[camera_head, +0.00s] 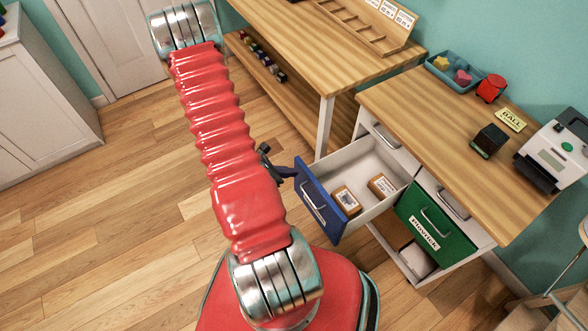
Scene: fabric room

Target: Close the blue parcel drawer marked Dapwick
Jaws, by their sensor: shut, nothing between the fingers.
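The blue drawer (318,206) is pulled out from the wooden-topped cabinet, with its blue front and metal handle facing the lower left. Two brown labelled parcels (346,201) lie inside its white box. I cannot see the name Dapwick on its front. My gripper (288,172) is dark, small in view and partly hidden behind my red arm. It is shut and empty, at the upper left corner of the blue front. I cannot tell whether it touches the front.
A green drawer (436,226) with a white label is to the right of the blue one. The cabinet top (450,130) holds a blue tray (457,75), a dark box (489,141) and a label printer (556,152). A wooden workbench (300,50) stands behind. The floor at left is clear.

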